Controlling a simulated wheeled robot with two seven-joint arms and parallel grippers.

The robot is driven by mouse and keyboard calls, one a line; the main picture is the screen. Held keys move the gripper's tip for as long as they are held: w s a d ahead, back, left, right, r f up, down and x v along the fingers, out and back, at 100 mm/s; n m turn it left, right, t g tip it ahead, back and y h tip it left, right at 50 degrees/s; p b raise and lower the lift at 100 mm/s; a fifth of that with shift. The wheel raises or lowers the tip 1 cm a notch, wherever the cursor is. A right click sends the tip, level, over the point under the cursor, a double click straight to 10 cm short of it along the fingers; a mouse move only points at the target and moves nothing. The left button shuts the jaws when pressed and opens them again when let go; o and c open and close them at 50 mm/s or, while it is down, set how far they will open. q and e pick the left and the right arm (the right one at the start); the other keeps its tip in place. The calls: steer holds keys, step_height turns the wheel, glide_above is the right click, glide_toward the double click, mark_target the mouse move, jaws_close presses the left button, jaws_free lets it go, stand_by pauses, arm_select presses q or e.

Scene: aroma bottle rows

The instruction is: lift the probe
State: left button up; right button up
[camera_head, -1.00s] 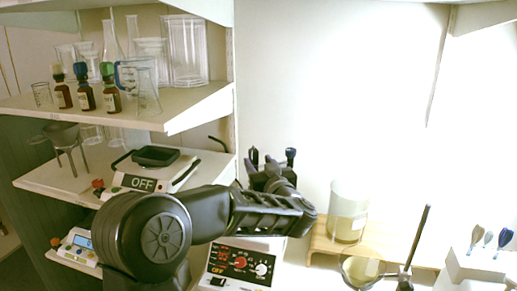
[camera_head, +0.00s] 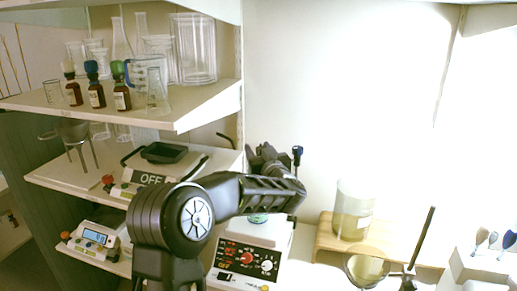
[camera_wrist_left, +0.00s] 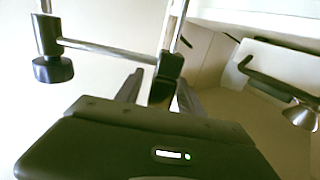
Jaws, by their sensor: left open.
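My left gripper (camera_head: 266,152) is in the head view above the hotplate stirrer (camera_head: 240,262), which has a red and a white knob; its fingers are largely hidden by my arm. In the left wrist view the fingers (camera_wrist_left: 160,90) are apart, with a black clamp block (camera_wrist_left: 170,68) on metal rods (camera_wrist_left: 105,50) in or just beyond the gap. Contact cannot be told. A black knob (camera_wrist_left: 52,68) hangs at the left end of the crossbar. A dark blue-topped piece (camera_head: 297,152) shows beside the gripper. I cannot clearly make out the probe. My right gripper is not in view.
A shelf (camera_head: 185,118) with brown bottles and glassware stands at the left. Balances (camera_head: 97,237) stand lower down. A beaker (camera_head: 352,208) stands on a wooden board (camera_head: 325,238) at the right, with a dark upright rod (camera_head: 424,235) in front.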

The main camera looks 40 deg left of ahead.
arm_select(q)
steer(key=shift+c, duration=0.5)
jaws_close()
stand_by(0.9)
